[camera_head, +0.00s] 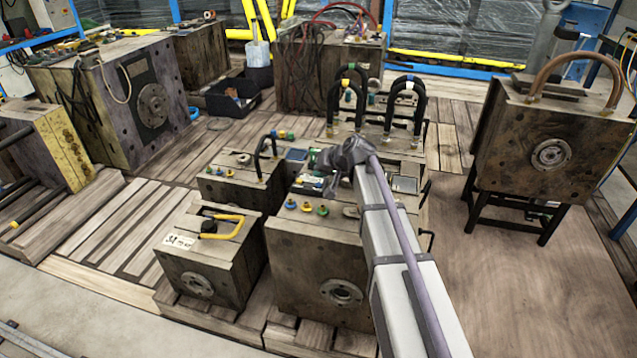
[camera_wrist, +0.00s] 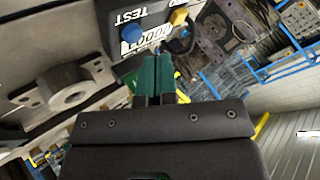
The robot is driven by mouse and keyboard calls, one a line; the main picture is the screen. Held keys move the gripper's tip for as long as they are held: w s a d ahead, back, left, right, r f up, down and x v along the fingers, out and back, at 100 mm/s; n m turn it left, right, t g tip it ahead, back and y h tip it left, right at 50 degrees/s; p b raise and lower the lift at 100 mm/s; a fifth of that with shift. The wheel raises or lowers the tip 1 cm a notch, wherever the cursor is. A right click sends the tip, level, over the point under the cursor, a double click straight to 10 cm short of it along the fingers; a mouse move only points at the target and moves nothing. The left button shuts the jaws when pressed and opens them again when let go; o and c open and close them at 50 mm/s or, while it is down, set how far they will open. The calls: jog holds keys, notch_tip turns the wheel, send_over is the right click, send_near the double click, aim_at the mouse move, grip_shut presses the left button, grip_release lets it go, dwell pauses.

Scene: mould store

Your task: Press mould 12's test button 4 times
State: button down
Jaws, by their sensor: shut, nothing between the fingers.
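In the wrist view, a dark panel (camera_wrist: 160,24) marked TEST appears upside down. It carries a blue button (camera_wrist: 132,33) beside the TEST lettering, a yellow button (camera_wrist: 179,17) and a white counter (camera_wrist: 147,40) that seems to show zeros. My gripper (camera_wrist: 158,62) has green fingers that are shut and empty. Their tips are just below the panel in the picture, apart from the blue button; the exact gap is unclear. In the head view my gripper (camera_head: 331,187) is small, above the middle group of moulds. I cannot read which mould is number 12.
Another front mould (camera_head: 305,265) has coloured fittings on top. Black hoses (camera_head: 405,95) arch behind my arm. A mould on a stand (camera_head: 550,150) is at right. Planked floor (camera_head: 130,215) is clear at left.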

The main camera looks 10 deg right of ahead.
jog(key=shift+r+p, duration=2.25)
jog(key=shift+r, duration=0.15)
jog(key=shift+r, duration=0.1)
dwell(0.5)
notch_tip(320, 180, up, 4)
jog(key=p, duration=0.4)
send_over(320, 183)
jog(key=shift+f, duration=0.2)
jog(key=shift+f, duration=0.1)
notch_tip(320, 183, down, 9)
jog(key=b, duration=0.9)
dwell(1.1)
jog(key=shift+f+b, duration=0.25)
jog(key=shift+b, duration=0.2)
